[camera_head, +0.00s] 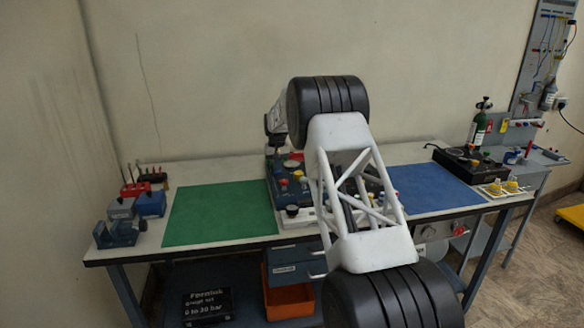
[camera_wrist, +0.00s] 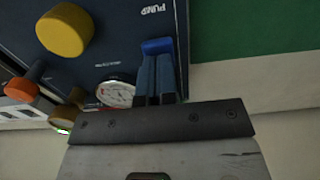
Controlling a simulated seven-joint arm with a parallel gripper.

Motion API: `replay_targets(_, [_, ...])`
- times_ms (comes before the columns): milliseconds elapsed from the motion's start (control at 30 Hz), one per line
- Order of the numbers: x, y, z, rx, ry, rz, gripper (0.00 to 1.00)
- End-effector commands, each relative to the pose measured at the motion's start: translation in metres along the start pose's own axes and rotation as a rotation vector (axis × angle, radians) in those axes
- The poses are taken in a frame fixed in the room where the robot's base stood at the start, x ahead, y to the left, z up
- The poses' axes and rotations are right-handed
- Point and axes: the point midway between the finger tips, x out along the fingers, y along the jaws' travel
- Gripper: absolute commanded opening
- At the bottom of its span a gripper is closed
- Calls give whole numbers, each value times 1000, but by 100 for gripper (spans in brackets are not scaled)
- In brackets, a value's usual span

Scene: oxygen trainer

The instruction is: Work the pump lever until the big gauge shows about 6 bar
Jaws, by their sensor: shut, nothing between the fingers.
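The trainer's dark blue panel (camera_wrist: 100,60) fills the upper left of the wrist view. It also shows in the head view (camera_head: 279,172), partly hidden behind my arm. My gripper (camera_wrist: 158,60) is shut and empty over the panel, beside the upside-down "PUMP" lettering. A bright blue end piece (camera_wrist: 158,46) shows at its fingertips; it may be the pump lever's grip, and I cannot tell whether they touch. A white round gauge (camera_wrist: 116,93) is partly covered by my gripper's body. Its reading is too small to read, and I cannot tell whether it is the big gauge.
A yellow knob (camera_wrist: 65,30) and an orange knob (camera_wrist: 25,82) stand up from the panel. A clear green mat (camera_head: 220,215) lies left of the trainer, a blue mat (camera_head: 435,187) right.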

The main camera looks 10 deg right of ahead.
Motion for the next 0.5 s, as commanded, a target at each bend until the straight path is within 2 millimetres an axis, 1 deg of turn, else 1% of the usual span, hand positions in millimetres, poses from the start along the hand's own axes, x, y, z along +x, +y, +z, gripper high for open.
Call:
replay_targets(267, [-2, 0, 0, 0, 0, 0, 0])
replay_targets(500, [-13, 0, 0, 0, 1, 0, 0])
